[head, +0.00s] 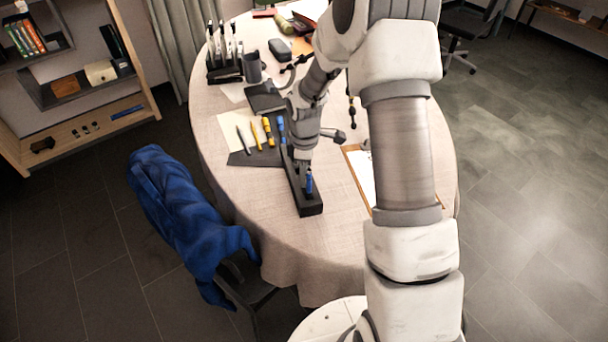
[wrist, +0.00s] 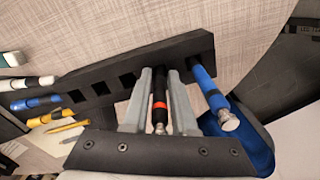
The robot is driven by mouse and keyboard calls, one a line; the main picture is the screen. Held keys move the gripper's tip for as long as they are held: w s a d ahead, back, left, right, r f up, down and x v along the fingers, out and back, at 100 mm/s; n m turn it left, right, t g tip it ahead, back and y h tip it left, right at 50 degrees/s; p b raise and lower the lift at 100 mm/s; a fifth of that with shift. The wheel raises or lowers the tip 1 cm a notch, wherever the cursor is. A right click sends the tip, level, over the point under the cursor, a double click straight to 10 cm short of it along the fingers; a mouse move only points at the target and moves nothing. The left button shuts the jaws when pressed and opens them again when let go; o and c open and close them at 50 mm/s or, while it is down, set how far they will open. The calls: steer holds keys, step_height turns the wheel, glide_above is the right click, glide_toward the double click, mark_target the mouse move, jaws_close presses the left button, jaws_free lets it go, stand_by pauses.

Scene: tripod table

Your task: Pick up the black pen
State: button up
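The black pen (wrist: 160,104), with a red ring and a silver end, stands between my two gripper fingers in the wrist view. It rises from a slot of the long black holder (wrist: 108,68). My gripper (wrist: 160,90) has one grey finger on each side of the pen, very close to it. Whether the fingers press on it is not clear. In the head view my gripper (head: 304,162) is low over the holder (head: 311,207), and the black pen cannot be made out there.
A blue pen (wrist: 209,90) stands in the slot just right of my fingers; it shows in the head view (head: 309,181) too. Empty slots lie to the left. A clipboard (head: 356,170) lies to the right.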

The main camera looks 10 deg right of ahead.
jaws_close()
